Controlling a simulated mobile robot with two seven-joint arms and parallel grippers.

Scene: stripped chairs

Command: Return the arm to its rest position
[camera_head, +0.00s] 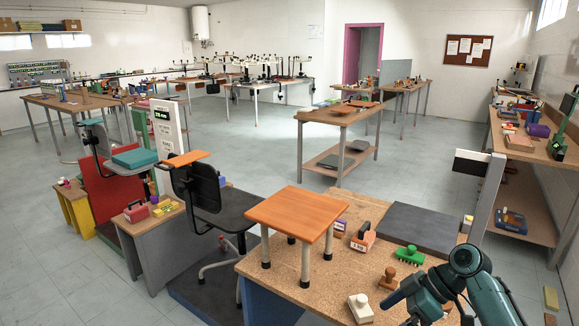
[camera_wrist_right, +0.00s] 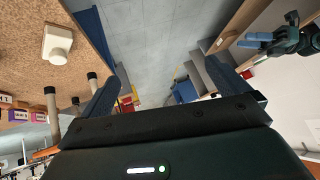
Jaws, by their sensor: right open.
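My right arm, teal and dark, comes in at the lower right of the head view. Its gripper (camera_head: 393,299) is above the near part of the cork-topped table (camera_head: 335,236), beside a white block with a knob (camera_head: 360,308). The right wrist view shows the right gripper's two dark fingers (camera_wrist_right: 162,88) spread apart with nothing between them. That view also shows another gripper with blue fingers (camera_wrist_right: 257,40), at the upper right, seemingly my left one. It is too small to tell how far it is open. It is not in the head view.
A small orange-topped stool (camera_head: 298,218) stands on the cork table. A wooden stamp (camera_head: 387,279), a green brush (camera_head: 408,255) and a dark slab (camera_head: 410,227) lie near my right arm. A black chair (camera_head: 205,192) stands left.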

